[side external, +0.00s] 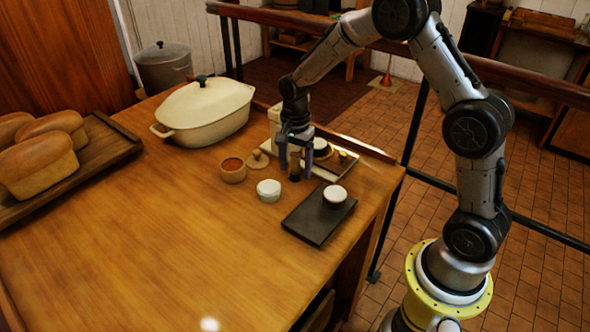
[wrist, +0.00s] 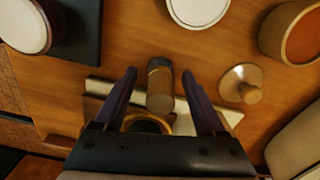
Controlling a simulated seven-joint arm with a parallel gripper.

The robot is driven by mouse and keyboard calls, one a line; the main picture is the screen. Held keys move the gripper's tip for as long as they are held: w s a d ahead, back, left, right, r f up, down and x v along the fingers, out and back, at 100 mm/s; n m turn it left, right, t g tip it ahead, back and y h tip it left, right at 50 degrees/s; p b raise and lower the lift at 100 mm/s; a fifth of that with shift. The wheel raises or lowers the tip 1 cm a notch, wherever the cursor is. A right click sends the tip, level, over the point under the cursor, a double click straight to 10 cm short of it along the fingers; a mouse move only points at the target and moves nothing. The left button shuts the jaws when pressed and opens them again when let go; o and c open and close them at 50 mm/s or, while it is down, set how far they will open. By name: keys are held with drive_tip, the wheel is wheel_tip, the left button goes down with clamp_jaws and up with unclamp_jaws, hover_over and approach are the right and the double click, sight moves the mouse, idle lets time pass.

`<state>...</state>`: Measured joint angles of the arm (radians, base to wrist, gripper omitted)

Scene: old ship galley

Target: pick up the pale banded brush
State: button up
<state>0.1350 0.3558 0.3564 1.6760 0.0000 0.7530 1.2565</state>
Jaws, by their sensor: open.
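The banded brush (wrist: 160,88) looks like a short tan-brown cylinder with a dark band near its far end. In the wrist view it lies between the two fingers of my gripper (wrist: 160,73), with a gap on each side. In the side view my gripper (side external: 295,168) points down over the table, and the brush (side external: 295,173) shows small and dark between the fingers, partly hidden by them. The gripper is open, and neither finger visibly touches the brush.
Close by are a white cup (side external: 268,191), a brown cup (side external: 232,171), a knobbed wooden lid (side external: 258,160) and a tray (side external: 345,168). A dark slab (side external: 312,222) bears another white cup (side external: 335,193). A cream casserole (side external: 205,110) stands behind.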

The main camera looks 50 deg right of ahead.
sight(296, 154)
clamp_jaws()
idle(0.4)
drive_tip(key=shift+r, duration=0.55)
wheel_tip(296, 154, up, 2)
drive_tip(key=shift+s+r, duration=0.1)
drive_tip(key=shift+r, duration=0.1)
drive_tip(key=s+a+r, duration=0.1)
drive_tip(key=s+r, duration=0.8)
drive_tip(key=s, duration=0.4)
drive_tip(key=shift+s+a+r, duration=0.25)
drive_tip(key=shift+s+a, duration=0.15)
